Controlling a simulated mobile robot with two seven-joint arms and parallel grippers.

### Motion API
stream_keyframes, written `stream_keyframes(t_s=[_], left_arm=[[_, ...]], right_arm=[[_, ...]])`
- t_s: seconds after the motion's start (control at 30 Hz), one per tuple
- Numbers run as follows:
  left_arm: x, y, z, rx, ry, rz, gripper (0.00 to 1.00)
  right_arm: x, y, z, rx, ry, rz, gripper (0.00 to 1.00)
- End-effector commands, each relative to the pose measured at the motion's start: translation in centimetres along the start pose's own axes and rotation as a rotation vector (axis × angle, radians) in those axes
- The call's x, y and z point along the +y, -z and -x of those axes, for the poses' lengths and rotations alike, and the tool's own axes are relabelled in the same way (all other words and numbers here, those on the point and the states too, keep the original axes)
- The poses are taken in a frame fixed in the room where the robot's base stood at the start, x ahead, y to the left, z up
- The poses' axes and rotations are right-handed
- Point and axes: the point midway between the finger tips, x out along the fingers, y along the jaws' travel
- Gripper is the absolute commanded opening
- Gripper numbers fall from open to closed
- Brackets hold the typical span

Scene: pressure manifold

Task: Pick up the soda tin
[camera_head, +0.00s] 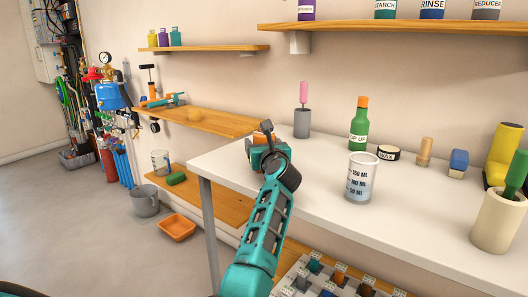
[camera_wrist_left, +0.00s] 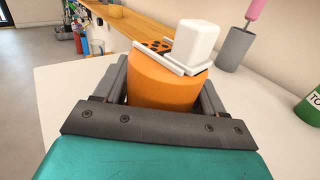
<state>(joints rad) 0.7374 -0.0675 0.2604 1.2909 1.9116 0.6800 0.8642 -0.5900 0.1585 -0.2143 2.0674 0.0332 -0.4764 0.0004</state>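No label reading soda is legible. An orange container (camera_wrist_left: 163,82) with dark dots on its top and a white block (camera_wrist_left: 195,43) above it sits between the fingers of my left gripper (camera_wrist_left: 163,85). It may be the soda tin. In the head view my left gripper (camera_head: 262,140) is at the left end of the white table, with orange (camera_head: 257,157) showing past it. The fingers flank the container closely; whether they press on it is unclear. A low black tin (camera_head: 388,153) with a white label stands farther right. My right gripper is out of view.
Wooden shelves (camera_head: 203,122) line the wall.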

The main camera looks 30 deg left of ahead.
Motion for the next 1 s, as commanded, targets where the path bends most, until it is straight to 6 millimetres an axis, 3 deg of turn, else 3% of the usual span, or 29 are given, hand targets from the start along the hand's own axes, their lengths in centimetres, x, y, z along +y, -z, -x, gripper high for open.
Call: stream_keyframes(t_s=[0.4, 0.77, 1.0], left_arm=[[0.0, -0.1, 0.0, -0.001, 0.000, 0.001, 0.31], [0.0, -0.3, 0.0, -0.002, 0.000, 0.002, 0.31], [0.0, -1.5, 0.0, -0.002, 0.000, 0.002, 0.31]], right_arm=[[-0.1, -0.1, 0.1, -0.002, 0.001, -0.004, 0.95], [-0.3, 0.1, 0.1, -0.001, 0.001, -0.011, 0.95], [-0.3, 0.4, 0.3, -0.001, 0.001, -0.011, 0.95]])
